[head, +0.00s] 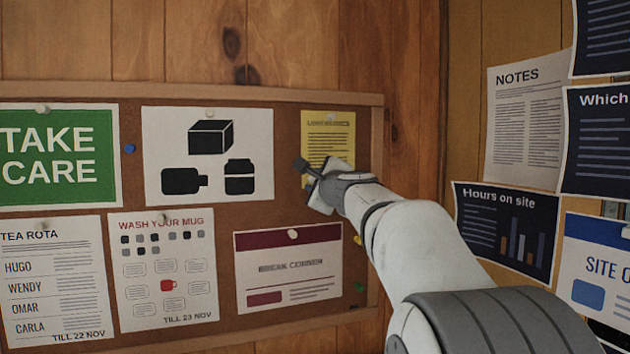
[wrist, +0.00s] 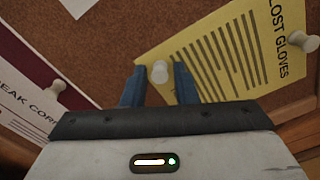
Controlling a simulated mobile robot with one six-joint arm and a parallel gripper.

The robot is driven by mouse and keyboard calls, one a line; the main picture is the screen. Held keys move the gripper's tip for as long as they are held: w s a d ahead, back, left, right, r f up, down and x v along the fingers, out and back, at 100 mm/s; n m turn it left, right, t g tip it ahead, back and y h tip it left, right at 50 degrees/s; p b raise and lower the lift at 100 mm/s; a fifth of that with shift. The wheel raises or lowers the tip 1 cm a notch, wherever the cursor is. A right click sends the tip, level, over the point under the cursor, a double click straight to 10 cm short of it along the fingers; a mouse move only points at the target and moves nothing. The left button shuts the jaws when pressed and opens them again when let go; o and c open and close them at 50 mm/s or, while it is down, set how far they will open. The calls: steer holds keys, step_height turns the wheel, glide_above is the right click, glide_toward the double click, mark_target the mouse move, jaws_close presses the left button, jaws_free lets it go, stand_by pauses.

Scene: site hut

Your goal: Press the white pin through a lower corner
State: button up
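The yellow "Lost gloves" notice (head: 328,138) hangs on the cork board; its lower part is behind my gripper (head: 320,186) in the head view. The notice (wrist: 215,62) appears turned in the wrist view, with a white pin (wrist: 311,44) at its top edge. Another white pin (wrist: 159,73) stands at the notice's lower corner area, head facing the camera. The blue fingers of my gripper (wrist: 161,76) are on either side of this pin, with a narrow gap showing at each side. The gripper looks open around it. The pin's point is hidden.
The cork board (head: 285,205) holds several pinned sheets. The "Break corner" sheet (head: 290,285) is just below my gripper. Loose-looking pins, blue (head: 129,149), yellow (head: 357,240) and green (head: 359,287), sit in the cork. More sheets (head: 525,125) cover the right wall.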

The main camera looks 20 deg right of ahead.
steer(key=shift+o, duration=1.1)
steer(key=shift+s, duration=0.15)
